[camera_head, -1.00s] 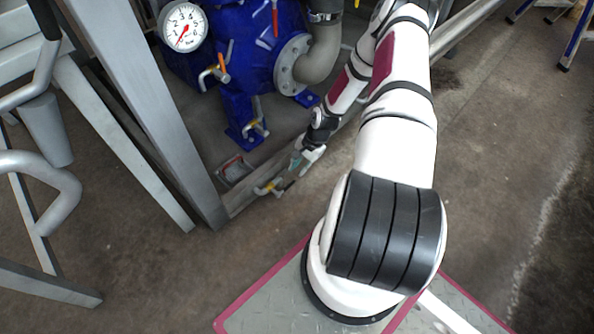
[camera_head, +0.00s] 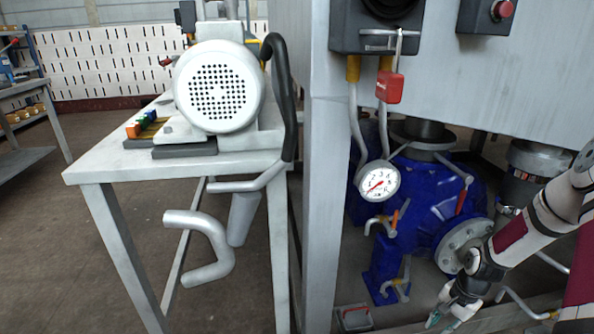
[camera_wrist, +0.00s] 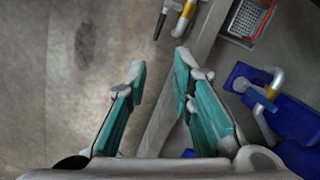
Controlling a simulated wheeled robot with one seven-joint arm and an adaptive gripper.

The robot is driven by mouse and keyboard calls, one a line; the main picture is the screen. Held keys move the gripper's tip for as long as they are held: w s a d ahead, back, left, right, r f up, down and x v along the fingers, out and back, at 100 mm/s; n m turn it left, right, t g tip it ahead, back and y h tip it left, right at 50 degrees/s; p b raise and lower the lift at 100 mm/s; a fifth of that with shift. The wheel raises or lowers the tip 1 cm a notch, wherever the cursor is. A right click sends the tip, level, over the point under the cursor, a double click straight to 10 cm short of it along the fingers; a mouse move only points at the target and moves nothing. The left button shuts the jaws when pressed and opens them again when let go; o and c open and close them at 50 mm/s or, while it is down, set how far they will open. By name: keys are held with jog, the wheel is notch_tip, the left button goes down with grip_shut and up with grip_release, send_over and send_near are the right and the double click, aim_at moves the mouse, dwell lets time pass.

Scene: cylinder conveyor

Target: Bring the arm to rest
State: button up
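My arm comes in at the lower right of the head view, white with dark red panels. My gripper (camera_head: 452,312) hangs low in front of the blue pump (camera_head: 465,192), its fingers pointing down. In the wrist view my gripper (camera_wrist: 160,62) shows two teal-padded fingers with a clear gap between the tips. Nothing is held between them. Most of my upper arm is outside the head view.
A grey metal table (camera_head: 105,170) with a motor (camera_head: 220,90) stands at the left. A pressure gauge (camera_head: 378,181) and a red padlock (camera_head: 390,87) hang by a grey post (camera_head: 322,200). In the wrist view, a metal beam (camera_wrist: 165,122) lies beyond the fingers.

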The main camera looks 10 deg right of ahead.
jog(key=s+a+r+n+h, duration=0.15)
jog(key=a+r, duration=0.25)
jog(key=r, duration=0.7)
jog(key=s+a+r+n+g+h, duration=0.1)
jog(key=s+a+r+n, duration=0.25)
jog(key=r, duration=0.65)
jog(key=s+a+r+n+h, duration=0.15)
jog(key=a+r, duration=0.25)
jog(key=r, duration=0.7)
jog(key=s+a+r+n+y+p, duration=0.1)
jog(key=s+a+r+n, duration=0.2)
jog(key=s+a+r, duration=0.55)
jog(key=s+a+r+n+y+p, duration=0.15)
jog(key=s+a+n, duration=0.3)
jog(key=s, duration=0.85)
notch_tip(320, 180, up, 40)
jog(key=t+p, duration=0.4)
jog(key=p, duration=3.2)
jog(key=shift+f+t+p, duration=0.25)
jog(key=shift+t+p, duration=0.05)
jog(key=shift+t, duration=0.1)
